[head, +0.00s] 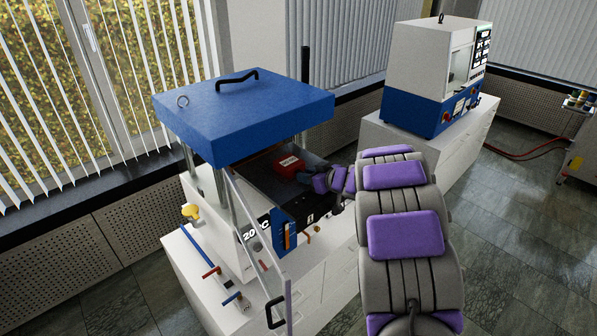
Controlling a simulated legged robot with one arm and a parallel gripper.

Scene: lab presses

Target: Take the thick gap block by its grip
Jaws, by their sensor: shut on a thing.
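A red block with a pale label (289,167), which I take to be the thick gap block, lies on the dark lower plate (262,182) of the blue-topped press. My gripper (308,180) reaches in from the right, under the blue top. It is shut at the block's right side, where the grip would be. The fingers and the grip itself are too small and dark to make out. I cannot tell whether the block is clear of the plate.
The press's blue top (245,105) hangs over the block, with metal posts around it. A clear guard door (258,240) stands open at the front. Coloured-handled tools (232,298) lie on the white bench. A second white-and-blue machine (435,75) stands behind at right.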

